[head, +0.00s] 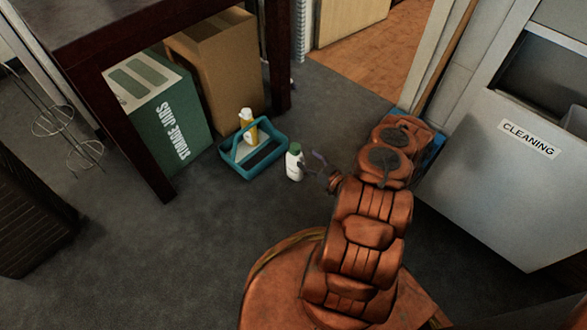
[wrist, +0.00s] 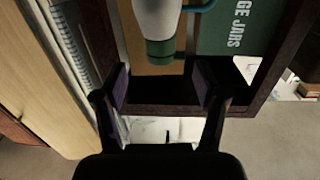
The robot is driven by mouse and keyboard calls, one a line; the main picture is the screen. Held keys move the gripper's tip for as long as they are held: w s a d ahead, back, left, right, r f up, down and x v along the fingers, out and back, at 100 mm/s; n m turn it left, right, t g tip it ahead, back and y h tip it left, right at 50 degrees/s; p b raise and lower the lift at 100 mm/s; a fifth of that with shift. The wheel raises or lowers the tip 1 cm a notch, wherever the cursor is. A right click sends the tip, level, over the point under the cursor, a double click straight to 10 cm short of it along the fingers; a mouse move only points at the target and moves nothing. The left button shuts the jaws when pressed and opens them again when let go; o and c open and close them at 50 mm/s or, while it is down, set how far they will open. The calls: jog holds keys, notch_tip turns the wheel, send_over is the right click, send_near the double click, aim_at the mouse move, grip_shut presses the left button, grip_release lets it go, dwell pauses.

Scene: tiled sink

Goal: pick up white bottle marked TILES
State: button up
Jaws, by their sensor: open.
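A white bottle with a green cap (head: 294,166) stands upright on the grey floor, just right of a teal caddy (head: 261,172). No TILES lettering can be read on it. My gripper (head: 311,163) is at the bottle's right side in the head view, very close to it; I cannot tell whether they touch. In the wrist view the bottle (wrist: 157,18) shows at the top centre, cap pointing down the picture. There my gripper (wrist: 162,83) has its two fingers spread wide, with nothing between the tips. The bottle's cap lies just beyond the gap.
The caddy holds a white-and-yellow bottle (head: 247,125). A green STORAGE JARS box (head: 160,110) and a brown carton (head: 222,60) sit under the dark table (head: 130,30). A grey CLEANING bin (head: 490,175) stands at the right. The floor in front is clear.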

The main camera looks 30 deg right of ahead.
aim_at(299, 152)
jog(key=shift+s+a+f, duration=0.1)
jog(key=shift+s+f, duration=0.05)
jog(key=shift+f, duration=0.1)
jog(key=shift+w+a+b, duration=0.2)
jog(key=shift+w+b, duration=1.1)
jog(key=shift+w, duration=0.5)
jog(key=shift+w+a+r+b, duration=0.2)
jog(key=shift+w+b, duration=0.35)
jog(key=shift+w, duration=0.45)
jog(key=shift+w+a+r+b, duration=0.15)
jog(key=shift+w+b, duration=0.4)
jog(key=shift+w, duration=0.4)
grip_shut()
